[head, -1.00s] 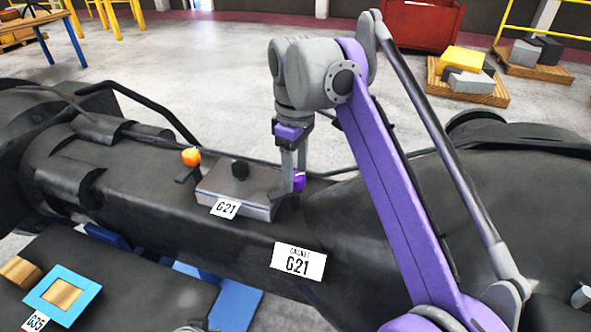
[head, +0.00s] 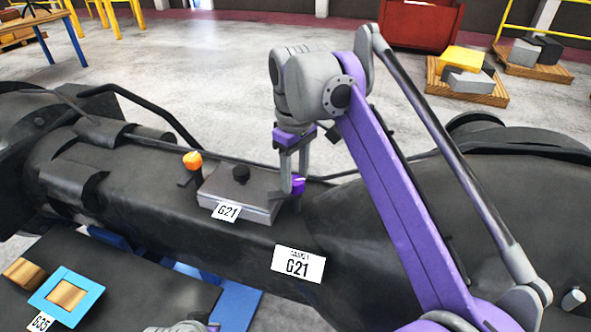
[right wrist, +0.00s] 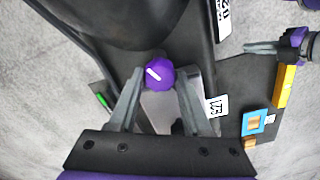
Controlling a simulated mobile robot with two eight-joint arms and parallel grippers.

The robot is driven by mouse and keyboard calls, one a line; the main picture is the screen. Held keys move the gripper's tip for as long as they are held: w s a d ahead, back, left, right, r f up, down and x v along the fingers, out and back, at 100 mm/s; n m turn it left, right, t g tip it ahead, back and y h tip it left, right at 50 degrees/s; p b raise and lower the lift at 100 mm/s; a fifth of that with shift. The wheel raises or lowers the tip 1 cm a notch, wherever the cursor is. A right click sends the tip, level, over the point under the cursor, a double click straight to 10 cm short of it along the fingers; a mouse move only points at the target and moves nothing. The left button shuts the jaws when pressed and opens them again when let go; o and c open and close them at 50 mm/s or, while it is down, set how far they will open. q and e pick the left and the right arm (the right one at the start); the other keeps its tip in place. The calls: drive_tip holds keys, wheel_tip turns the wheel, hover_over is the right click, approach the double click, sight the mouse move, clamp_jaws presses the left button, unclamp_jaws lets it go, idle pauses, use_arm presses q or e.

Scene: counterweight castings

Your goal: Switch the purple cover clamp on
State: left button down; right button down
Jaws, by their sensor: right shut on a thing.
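In the right wrist view the clamp (right wrist: 159,74) is round with a slanted white mark. My right gripper (head: 292,187) points down and is shut on the clamp; its fingertips (right wrist: 158,78) sit either side of it. My left gripper (right wrist: 262,47) shows at the side of the right wrist view; its jaw opening is unclear.
An orange knob (head: 192,160) stands at the left end of the cover, and a black knob (head: 240,173) on top. A blue-framed block (head: 65,294) lies on a dark surface at lower left. Pallets with blocks (head: 467,88) and a red bin (head: 420,24) stand behind.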

sight(296, 180)
drive_tip(key=shift+r+m+p, duration=0.15)
drive_tip(key=shift+m+p, duration=0.4)
drive_tip(key=shift+m, duration=0.65)
use_arm(q)
drive_tip(key=shift+w+r+p, duration=0.25)
drive_tip(key=shift+w+r, duration=0.15)
drive_tip(key=shift+r, duration=0.5)
drive_tip(key=shift+w+r+p, duration=0.25)
drive_tip(key=shift+w+r, duration=0.1)
drive_tip(key=shift+r, duration=0.5)
use_arm(e)
drive_tip(key=shift+m, duration=1.5)
drive_tip(key=shift+c, duration=1.7)
unclamp_jaws()
use_arm(q)
drive_tip(key=shift+t, duration=0.3)
drive_tip(key=w+r+p, duration=0.2)
drive_tip(key=r, duration=0.1)
drive_tip(key=shift+w+r, duration=0.1)
drive_tip(key=shift+r, duration=0.2)
use_arm(e)
wheel_tip(296, 180, up, 11)
drive_tip(key=shift+f, duration=0.2)
